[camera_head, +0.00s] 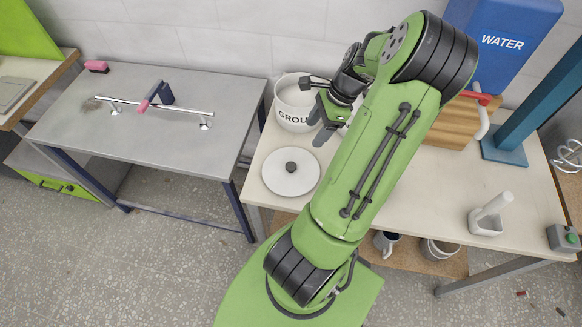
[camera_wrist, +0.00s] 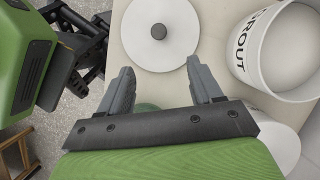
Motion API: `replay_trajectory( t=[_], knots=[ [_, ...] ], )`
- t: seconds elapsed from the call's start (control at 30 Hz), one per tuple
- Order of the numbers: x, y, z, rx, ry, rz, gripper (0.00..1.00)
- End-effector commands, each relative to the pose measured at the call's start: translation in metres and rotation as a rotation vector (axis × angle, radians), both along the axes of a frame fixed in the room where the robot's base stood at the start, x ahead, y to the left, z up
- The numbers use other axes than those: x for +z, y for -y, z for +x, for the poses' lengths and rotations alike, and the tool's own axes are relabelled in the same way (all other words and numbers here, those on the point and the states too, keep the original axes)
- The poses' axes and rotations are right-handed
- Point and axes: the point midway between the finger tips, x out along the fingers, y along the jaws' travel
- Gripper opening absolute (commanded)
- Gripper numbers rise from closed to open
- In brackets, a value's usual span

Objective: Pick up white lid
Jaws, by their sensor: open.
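The white lid (camera_head: 291,178) is a flat round disc with a dark knob at its centre. It lies on the light table near its left edge. In the wrist view the lid (camera_wrist: 175,38) is at the top middle, just beyond my fingertips. My gripper (camera_wrist: 158,78) is open, with nothing between its fingers. In the head view my gripper (camera_head: 320,122) is above the table, behind and to the right of the lid, in front of the grout bucket. The lid's knob (camera_wrist: 158,31) is in clear view.
A white bucket marked GROUT (camera_head: 290,112) stands behind the lid; it also shows in the wrist view (camera_wrist: 290,50). A blue WATER container (camera_head: 500,35) stands at the back right. A white holder (camera_head: 487,220) sits at the right. A grey metal table (camera_head: 160,140) stands to the left, across a gap.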

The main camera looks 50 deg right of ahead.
Motion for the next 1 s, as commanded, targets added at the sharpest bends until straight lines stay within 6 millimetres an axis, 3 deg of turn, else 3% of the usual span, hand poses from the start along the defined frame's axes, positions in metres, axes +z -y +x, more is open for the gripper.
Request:
replay_trajectory(
  t=[0.3, 0.4, 0.8, 1.0],
  knots=[
    [-0.073, -0.023, 0.021, 0.006, 0.000, 0.006, 0.65],
    [-0.089, -0.028, 0.025, 0.006, -0.001, 0.004, 0.65],
    [-0.142, -0.046, 0.041, 0.006, -0.001, 0.001, 0.65],
    [-0.143, -0.046, 0.041, 0.005, -0.001, -0.001, 0.65]
  ],
)
